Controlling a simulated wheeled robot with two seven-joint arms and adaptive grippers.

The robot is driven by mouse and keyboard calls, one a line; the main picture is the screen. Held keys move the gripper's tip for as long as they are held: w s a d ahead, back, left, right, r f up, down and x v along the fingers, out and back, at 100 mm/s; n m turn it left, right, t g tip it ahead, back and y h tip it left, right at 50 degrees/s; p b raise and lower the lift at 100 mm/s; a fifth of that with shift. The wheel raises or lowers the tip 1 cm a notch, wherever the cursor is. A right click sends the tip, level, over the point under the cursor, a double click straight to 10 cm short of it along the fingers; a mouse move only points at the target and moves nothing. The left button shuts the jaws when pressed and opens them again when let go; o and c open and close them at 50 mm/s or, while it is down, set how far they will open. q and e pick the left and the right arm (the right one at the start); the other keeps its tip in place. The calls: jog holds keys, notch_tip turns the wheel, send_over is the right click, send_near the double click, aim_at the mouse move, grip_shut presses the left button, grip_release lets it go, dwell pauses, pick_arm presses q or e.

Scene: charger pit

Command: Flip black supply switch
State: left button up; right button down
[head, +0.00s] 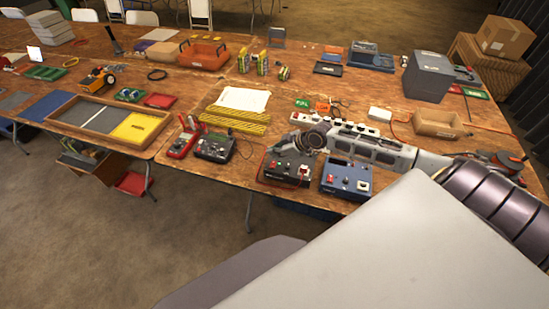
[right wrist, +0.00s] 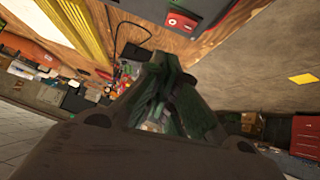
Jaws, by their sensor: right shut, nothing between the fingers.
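The black supply box (head: 287,169) stands near the front edge of the table, with a red switch and terminals on its top panel. A similar blue box (head: 347,181) with a red switch stands just right of it. My right gripper (head: 287,144) is shut and empty, reaching in from the right over the back edge of the black box. In the right wrist view its closed fingers (right wrist: 165,72) show, and a red switch (right wrist: 181,22) on a dark box lies beyond them; I cannot tell which box. My left gripper is not in view.
A black box with knobs (head: 214,147) and a red multimeter (head: 184,143) stand left of the black box. A white power strip (head: 357,128) lies behind my right arm.

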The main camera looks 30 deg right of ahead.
aim_at(273, 166)
jog(key=shift+w+d+f, duration=0.1)
jog(key=shift+w+f, duration=0.05)
jog(key=shift+f, duration=0.9)
jog(key=shift+w+f, duration=0.1)
jog(key=shift+f, duration=0.95)
jog(key=shift+w+d+f, duration=0.1)
jog(key=shift+d+f, duration=0.05)
jog(key=shift+f, duration=0.2)
jog(key=shift+s, duration=0.2)
jog(key=shift+s+a+p, duration=0.45)
jog(key=shift+a+p, duration=0.25)
jog(key=shift+w+r, duration=0.1)
jog(key=shift+r, duration=0.2)
